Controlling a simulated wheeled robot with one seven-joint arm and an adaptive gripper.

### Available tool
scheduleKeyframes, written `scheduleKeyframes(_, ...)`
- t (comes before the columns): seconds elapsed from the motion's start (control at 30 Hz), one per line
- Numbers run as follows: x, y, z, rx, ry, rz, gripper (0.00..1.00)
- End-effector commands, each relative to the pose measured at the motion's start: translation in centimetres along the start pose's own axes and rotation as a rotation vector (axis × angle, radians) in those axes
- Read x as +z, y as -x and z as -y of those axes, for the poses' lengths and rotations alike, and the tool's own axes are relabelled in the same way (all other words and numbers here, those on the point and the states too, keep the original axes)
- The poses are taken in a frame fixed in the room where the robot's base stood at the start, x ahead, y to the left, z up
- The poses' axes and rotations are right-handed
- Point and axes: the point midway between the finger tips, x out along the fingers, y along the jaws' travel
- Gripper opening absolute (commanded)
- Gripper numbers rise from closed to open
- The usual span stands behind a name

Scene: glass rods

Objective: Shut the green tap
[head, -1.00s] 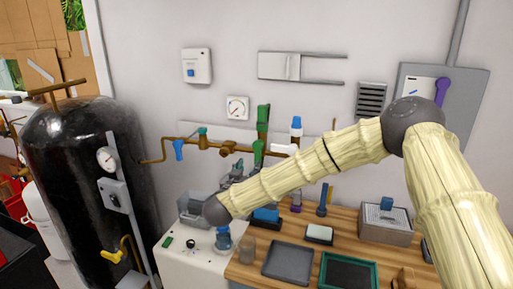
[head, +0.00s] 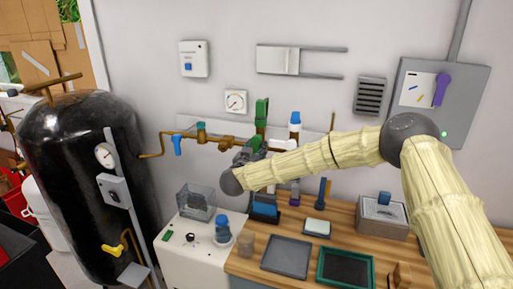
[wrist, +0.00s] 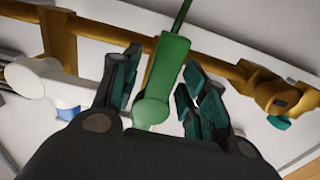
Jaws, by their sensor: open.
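The green tap (head: 262,112) stands on the brown wall pipe, left of the white and blue tap. In the head view its upper part shows, and my gripper hides the lower part. In the wrist view the green tap (wrist: 168,70) runs between my two fingers, its rounded end near the palm. My gripper (head: 248,152) is open at the tap; it also shows in the wrist view (wrist: 155,85). The fingers stand on either side of the green part, with gaps visible. I cannot tell whether either finger touches it.
A white and blue tap (head: 294,125) and a blue tap (head: 177,144) flank it on the pipe (head: 216,141). Below are a white cabinet (head: 190,255) with a clear box and a wooden bench (head: 240,268) with trays. A black tank (head: 75,170) stands left.

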Motion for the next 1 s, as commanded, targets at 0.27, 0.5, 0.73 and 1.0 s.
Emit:
scheduleKeyframes(0.27, -0.1, -0.4, 0.0, 0.0, 0.0, -0.001, 0.44)
scheduleKeyframes(0.5, 0.0, -0.3, 0.0, 0.0, 0.0, -0.001, 0.15)
scheduleKeyframes(0.73, 0.0, -0.3, 0.0, 0.0, 0.0, -0.001, 0.0)
scheduleKeyframes(1.0, 0.1, -1.7, -1.3, 0.02, -0.039, -0.003, 0.0)
